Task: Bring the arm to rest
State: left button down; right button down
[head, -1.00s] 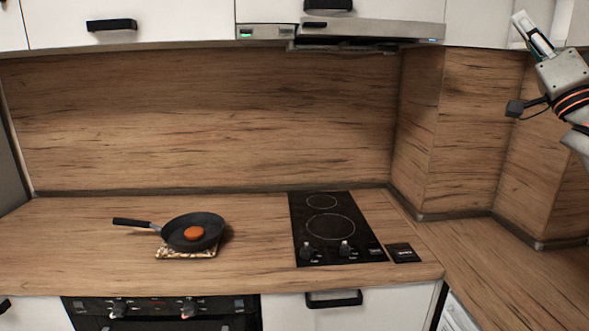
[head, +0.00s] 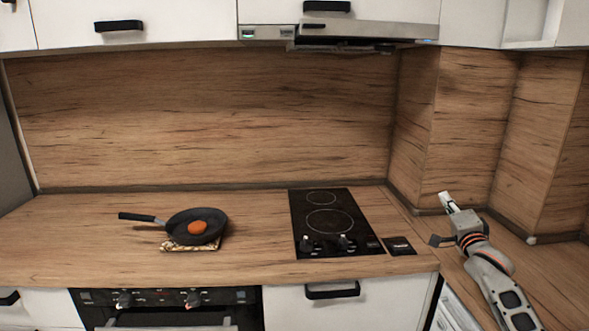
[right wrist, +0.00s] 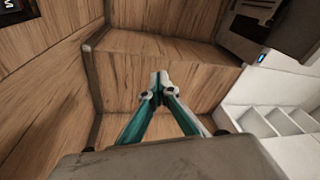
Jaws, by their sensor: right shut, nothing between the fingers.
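My right gripper (head: 447,201) is in the head view at the right, over the right-hand counter near the wood-panelled corner. Its fingers point up and to the left. In the right wrist view the gripper (right wrist: 160,78) has its fingertips together, with nothing between them. It is well apart from the frying pan (head: 197,227), which holds an orange-red round item (head: 197,228) and sits on a patterned trivet (head: 173,246) on the left counter. My left gripper is not in view.
A black two-ring hob (head: 322,222) is set in the counter, with a small black square (head: 399,246) beside it. A range hood (head: 368,30) and white cabinets hang above. An oven (head: 170,306) is below. The counter (head: 80,225) left of the pan is clear.

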jog(key=s+a+f+n+g+y, duration=0.15)
jog(key=s+a+f+n, duration=0.25)
jog(key=s+f+n, duration=0.45)
jog(key=s+a+f+n+g, duration=0.25)
jog(key=a+f+n, duration=0.2)
jog(key=f, duration=0.65)
jog(key=s+a+f+n+g+y, duration=0.1)
jog(key=s+a+f+n, duration=0.3)
jog(key=s+f+n, duration=0.45)
jog(key=s+a+f+g, duration=0.1)
jog(key=s+a+f, duration=0.2)
jog(key=s, duration=0.6)
jog(key=s+a+f+m+g+y, duration=0.1)
jog(key=s+a+f, duration=0.3)
jog(key=s, duration=0.5)
jog(key=s+a+f+m+g, duration=0.1)
jog(key=s+a+f, duration=0.3)
jog(key=s, duration=0.5)
notch_tip(320, 180, down, 2)
jog(key=shift+s+f+g+y, duration=0.25)
jog(key=shift+g+y, duration=0.1)
jog(key=shift+g, duration=0.15)
jog(key=shift+a+m, duration=0.1)
jog(key=shift+m, duration=0.15)
